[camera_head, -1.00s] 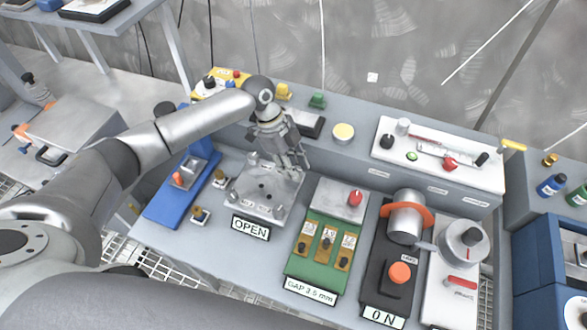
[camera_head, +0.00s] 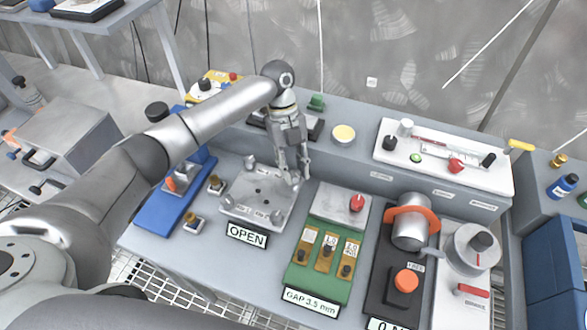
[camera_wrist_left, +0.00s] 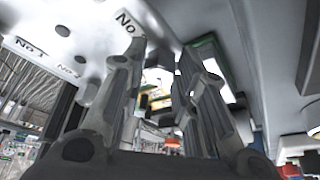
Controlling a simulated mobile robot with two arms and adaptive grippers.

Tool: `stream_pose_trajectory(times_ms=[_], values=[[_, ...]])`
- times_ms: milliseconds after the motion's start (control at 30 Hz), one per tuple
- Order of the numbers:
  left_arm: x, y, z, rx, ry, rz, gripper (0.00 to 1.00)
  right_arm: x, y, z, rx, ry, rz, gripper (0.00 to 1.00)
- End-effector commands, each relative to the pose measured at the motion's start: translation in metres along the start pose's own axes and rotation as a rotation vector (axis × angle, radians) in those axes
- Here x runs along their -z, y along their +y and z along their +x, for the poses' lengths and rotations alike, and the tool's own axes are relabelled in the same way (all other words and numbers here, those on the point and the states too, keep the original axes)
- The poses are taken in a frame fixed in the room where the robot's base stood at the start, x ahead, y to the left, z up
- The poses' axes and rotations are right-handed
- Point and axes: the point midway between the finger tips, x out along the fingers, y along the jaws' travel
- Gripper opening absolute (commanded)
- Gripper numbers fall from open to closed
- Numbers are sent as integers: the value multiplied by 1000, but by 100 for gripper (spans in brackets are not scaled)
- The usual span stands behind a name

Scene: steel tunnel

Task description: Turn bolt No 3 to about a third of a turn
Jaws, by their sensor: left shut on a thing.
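A pale steel plate (camera_head: 262,193) with bolts near its corners lies on the bench behind a sign reading OPEN (camera_head: 247,235). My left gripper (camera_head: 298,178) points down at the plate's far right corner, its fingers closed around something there. The fingers hide what they hold, likely the bolt at that corner. In the left wrist view the fingers (camera_wrist_left: 163,55) reach up to the plate beside a label (camera_wrist_left: 125,20) whose number is covered. Labels No 1 (camera_wrist_left: 22,43) and No 2 (camera_wrist_left: 68,72) show to the left. My right gripper is out of view.
A green gap panel (camera_head: 318,258) with a red knob (camera_head: 357,203) stands close right of the plate. Further right is a black panel with an orange button (camera_head: 406,281). A blue stand (camera_head: 165,207) is on the left. A raised shelf (camera_head: 360,165) runs behind.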

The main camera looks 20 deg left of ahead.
Motion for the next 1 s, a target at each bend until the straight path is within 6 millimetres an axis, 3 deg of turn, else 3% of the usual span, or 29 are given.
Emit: stream_pose_trajectory(times_ms=[467,500,633,1000], values=[[-1,0,-1,-4,-4,13,4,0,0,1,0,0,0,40],[-1,0,-1,-4,-4,13,30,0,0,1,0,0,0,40],[0,0,-1,-4,-3,13,47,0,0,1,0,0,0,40],[0,0,-3,-4,-2,13,49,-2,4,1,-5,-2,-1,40]])
